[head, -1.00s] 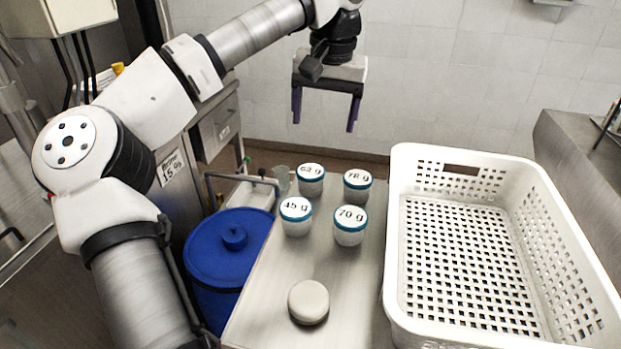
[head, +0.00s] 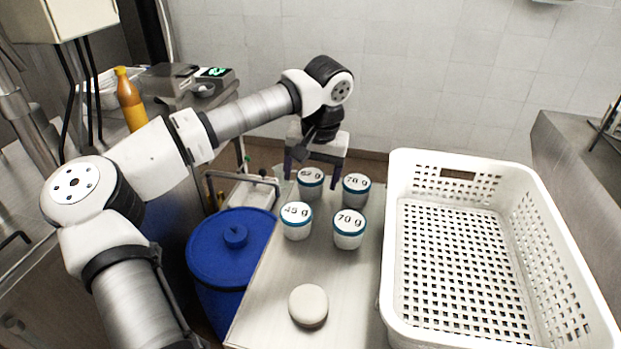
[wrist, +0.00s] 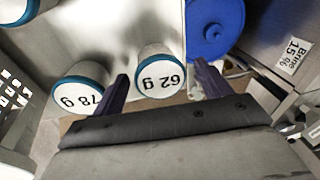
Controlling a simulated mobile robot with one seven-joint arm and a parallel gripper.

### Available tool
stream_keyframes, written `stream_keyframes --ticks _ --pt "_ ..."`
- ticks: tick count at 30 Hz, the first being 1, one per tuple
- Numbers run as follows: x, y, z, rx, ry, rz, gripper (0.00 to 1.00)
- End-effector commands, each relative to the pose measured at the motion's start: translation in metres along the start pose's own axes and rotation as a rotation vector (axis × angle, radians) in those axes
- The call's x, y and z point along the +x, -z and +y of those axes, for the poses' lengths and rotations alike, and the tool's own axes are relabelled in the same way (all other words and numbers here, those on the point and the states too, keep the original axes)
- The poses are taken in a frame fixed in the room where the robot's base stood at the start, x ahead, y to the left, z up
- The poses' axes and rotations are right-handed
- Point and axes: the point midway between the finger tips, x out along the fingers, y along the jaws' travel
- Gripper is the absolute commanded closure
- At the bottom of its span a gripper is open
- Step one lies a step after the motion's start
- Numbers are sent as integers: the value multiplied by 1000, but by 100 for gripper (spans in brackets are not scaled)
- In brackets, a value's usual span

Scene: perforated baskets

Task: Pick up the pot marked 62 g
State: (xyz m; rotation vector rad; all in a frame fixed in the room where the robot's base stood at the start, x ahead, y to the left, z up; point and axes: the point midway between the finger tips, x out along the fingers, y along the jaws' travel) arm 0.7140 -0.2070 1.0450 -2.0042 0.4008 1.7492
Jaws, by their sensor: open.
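The pot marked 62 g (head: 310,184) is white with a teal band under its lid and stands upright at the back left of the group on the metal table. In the wrist view the same 62 g pot (wrist: 160,78) lies between my two fingers, nearer the left one. My gripper (head: 311,180) is open, pointing down just above and behind that pot; it also shows in the wrist view (wrist: 160,78). The pot marked 78 g (head: 356,189) stands just right of it, close to one finger. The fingertips' exact height against the pot is hard to tell.
Pots marked 45 g (head: 296,221) and 70 g (head: 349,229) stand in front. A pale round object (head: 308,306) lies nearer on the table (head: 262,318). A white perforated basket (head: 392,270) is at right, and a blue lidded bin (head: 222,262) at left.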

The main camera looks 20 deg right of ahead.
Motion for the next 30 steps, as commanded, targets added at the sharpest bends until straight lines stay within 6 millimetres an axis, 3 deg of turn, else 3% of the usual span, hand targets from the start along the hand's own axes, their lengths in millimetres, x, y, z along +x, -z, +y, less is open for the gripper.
stream_keyframes --ticks 4,10,21,30 --pt "11 0 0 0 -2 0 23" --pt "12 0 0 0 -1 1 23" --pt "12 0 0 0 -1 1 70" --pt "10 0 0 0 -1 1 71"
